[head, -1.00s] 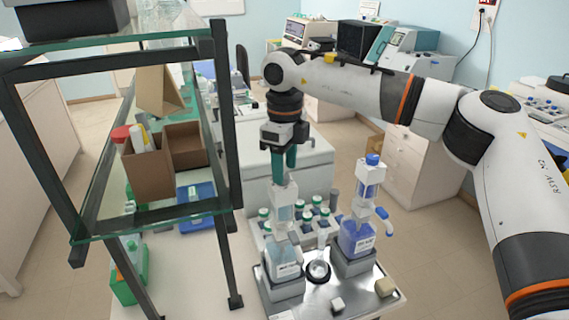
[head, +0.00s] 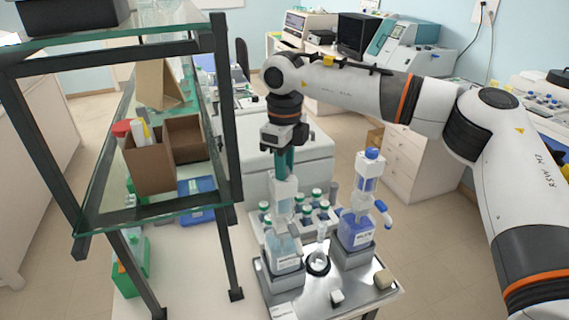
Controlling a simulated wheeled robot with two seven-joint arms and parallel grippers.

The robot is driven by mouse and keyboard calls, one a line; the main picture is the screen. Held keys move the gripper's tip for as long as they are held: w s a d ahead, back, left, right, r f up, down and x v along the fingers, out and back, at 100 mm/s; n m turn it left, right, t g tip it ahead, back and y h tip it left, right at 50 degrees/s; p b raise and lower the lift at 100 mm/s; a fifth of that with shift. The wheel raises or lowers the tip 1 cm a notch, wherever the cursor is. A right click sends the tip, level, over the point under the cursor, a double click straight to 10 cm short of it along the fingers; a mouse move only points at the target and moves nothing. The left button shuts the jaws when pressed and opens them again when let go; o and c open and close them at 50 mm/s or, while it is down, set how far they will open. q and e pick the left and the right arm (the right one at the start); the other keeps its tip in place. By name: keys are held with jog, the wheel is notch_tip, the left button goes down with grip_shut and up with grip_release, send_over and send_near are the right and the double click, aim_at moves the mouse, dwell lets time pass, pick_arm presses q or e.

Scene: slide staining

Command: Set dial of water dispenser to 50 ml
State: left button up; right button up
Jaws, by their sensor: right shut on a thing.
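The water dispenser (head: 284,250) is a clear bottle with a pale blue label and a tall white pump head (head: 284,194), standing on a grey block at the left of the metal tray. My right gripper (head: 285,165) points straight down with its green fingers at the top of this pump head and is shut on the dispenser's top. The fingers hide the top, and any dial marks are too small to read. A second dispenser (head: 357,230) with blue liquid and a blue cap stands to its right. My left gripper is out of view.
The metal tray (head: 350,290) also holds a small flask (head: 319,261) in a dark ring, and two small pale blocks. Several green-capped bottles (head: 316,197) stand behind. A glass shelf with a black frame (head: 228,130) rises close on the left.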

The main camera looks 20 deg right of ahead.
jog(key=shift+f+m+b, duration=0.15)
jog(key=shift+m+b, duration=0.55)
jog(key=shift+b, duration=0.1)
jog(key=shift+a+m+b, duration=0.1)
jog(key=shift+m+b, duration=0.9)
jog(key=shift+m, duration=0.2)
jog(key=m+b, duration=0.2)
jog(key=m, duration=0.1)
jog(key=shift+r+m+b, duration=0.2)
jog(key=shift+m+b, duration=0.15)
jog(key=shift+m, duration=0.55)
jog(key=shift+a, duration=0.1)
jog(key=o, duration=1)
jog(key=shift+s, duration=0.1)
